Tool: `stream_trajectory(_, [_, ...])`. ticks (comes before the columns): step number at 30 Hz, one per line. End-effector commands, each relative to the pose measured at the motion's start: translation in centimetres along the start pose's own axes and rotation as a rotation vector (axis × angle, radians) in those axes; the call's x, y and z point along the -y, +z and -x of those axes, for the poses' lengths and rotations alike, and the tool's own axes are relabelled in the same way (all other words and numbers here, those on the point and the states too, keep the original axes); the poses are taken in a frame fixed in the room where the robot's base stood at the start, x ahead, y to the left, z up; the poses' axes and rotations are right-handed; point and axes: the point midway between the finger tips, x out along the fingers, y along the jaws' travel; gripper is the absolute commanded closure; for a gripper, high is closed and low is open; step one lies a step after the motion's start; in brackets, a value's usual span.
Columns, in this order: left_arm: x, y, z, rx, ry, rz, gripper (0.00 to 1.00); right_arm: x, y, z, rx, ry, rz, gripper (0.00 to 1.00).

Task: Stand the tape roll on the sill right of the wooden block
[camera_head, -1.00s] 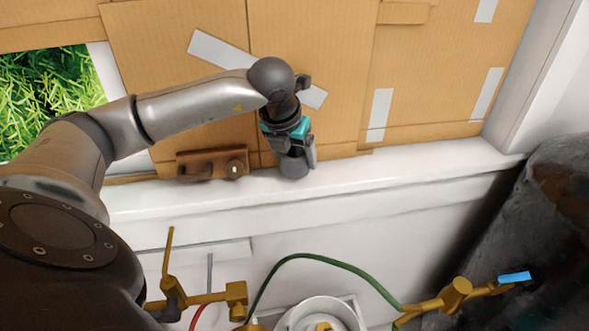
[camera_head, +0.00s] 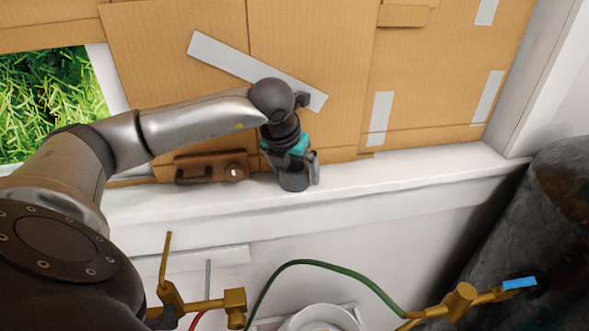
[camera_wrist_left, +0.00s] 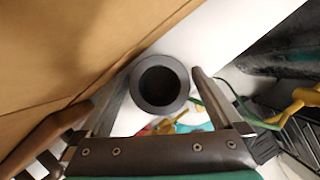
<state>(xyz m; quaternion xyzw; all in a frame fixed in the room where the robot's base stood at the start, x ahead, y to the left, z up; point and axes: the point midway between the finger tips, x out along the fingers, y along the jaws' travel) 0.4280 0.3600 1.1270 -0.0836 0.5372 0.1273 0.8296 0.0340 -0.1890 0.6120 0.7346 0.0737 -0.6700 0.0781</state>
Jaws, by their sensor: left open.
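The tape roll (camera_head: 293,181), a dark grey ring, is on or just above the white sill (camera_head: 400,178), right of the wooden block (camera_head: 210,167). Contact with the sill is unclear. In the left wrist view the roll (camera_wrist_left: 148,104) shows its round hole facing the camera, between the two finger ends. The brown block sits on the sill against the cardboard. My left gripper (camera_head: 300,163) is open, pointing down at the roll, and partly hides it. My right gripper is not in view.
Cardboard panels (camera_head: 310,60) stand behind the sill. Brass pipes (camera_head: 234,305) and a green hose (camera_head: 340,266) are below it in front. A dark cylinder (camera_head: 555,220) is at the right. The sill right of the roll is clear.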

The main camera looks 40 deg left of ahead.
Motion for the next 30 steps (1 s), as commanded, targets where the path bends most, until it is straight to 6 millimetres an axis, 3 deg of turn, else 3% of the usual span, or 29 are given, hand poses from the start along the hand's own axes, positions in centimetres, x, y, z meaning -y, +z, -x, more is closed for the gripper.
stream_trajectory(5, [-0.1, 0.2, 1.8, 0.004, 0.001, 0.0, 0.0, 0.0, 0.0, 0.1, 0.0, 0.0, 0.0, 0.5])
stream_trajectory(18, [0.0, 0.2, 10.6, 0.003, 0.001, 0.001, 0.0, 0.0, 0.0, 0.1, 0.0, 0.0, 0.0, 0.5])
stream_trajectory(24, [0.0, 0.1, 12.1, 0.001, 0.003, 0.0, 0.0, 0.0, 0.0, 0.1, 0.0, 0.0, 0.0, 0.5])
stream_trajectory(30, [0.0, 0.1, 12.2, -0.001, 0.003, 0.0, 0.0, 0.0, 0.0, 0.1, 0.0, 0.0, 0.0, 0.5])
